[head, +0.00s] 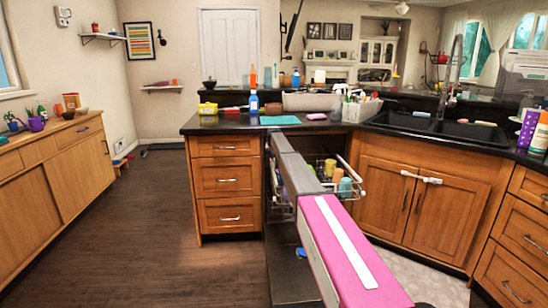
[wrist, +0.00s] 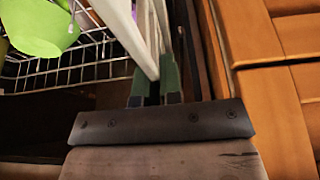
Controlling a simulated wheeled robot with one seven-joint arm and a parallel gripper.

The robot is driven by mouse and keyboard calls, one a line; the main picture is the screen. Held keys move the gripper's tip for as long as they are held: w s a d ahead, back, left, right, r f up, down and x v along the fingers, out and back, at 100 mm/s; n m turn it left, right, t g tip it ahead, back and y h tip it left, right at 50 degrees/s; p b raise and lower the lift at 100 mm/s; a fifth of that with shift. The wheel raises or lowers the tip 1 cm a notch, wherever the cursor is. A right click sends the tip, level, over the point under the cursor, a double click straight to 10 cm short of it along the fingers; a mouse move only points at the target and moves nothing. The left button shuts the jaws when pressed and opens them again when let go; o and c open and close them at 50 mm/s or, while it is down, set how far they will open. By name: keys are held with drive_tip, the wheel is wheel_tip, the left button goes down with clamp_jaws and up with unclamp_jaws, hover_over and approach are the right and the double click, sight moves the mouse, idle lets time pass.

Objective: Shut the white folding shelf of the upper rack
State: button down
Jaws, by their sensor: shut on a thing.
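In the wrist view, my gripper (wrist: 155,85) has its two green-tipped fingers close together at the white folding shelf (wrist: 128,35). The fingers are shut on the lower end of its slanted white edge. The shelf runs up and to the left from the fingertips and leaves the picture at the top. The upper wire rack (wrist: 68,68) is to the left of the fingers. In the head view, the rack (head: 349,190) shows to the right of my arm in the open cabinet bay.
A lime-green cup (wrist: 45,25) is in the rack, close to the shelf. Wooden drawer fronts (wrist: 275,85) stand close on the right in the wrist view. The black countertop (head: 235,122) is above the bay. The floor (head: 140,220) on the left is clear.

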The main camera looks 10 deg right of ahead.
idle(0.4)
drive_tip(key=c, duration=1.3)
unclamp_jaws()
drive_tip(key=shift+r, duration=0.1)
drive_tip(key=v, duration=1)
drive_tip(key=shift+s+a+r, duration=0.1)
drive_tip(key=shift+a+r, duration=0.05)
drive_tip(key=shift+r, duration=0.15)
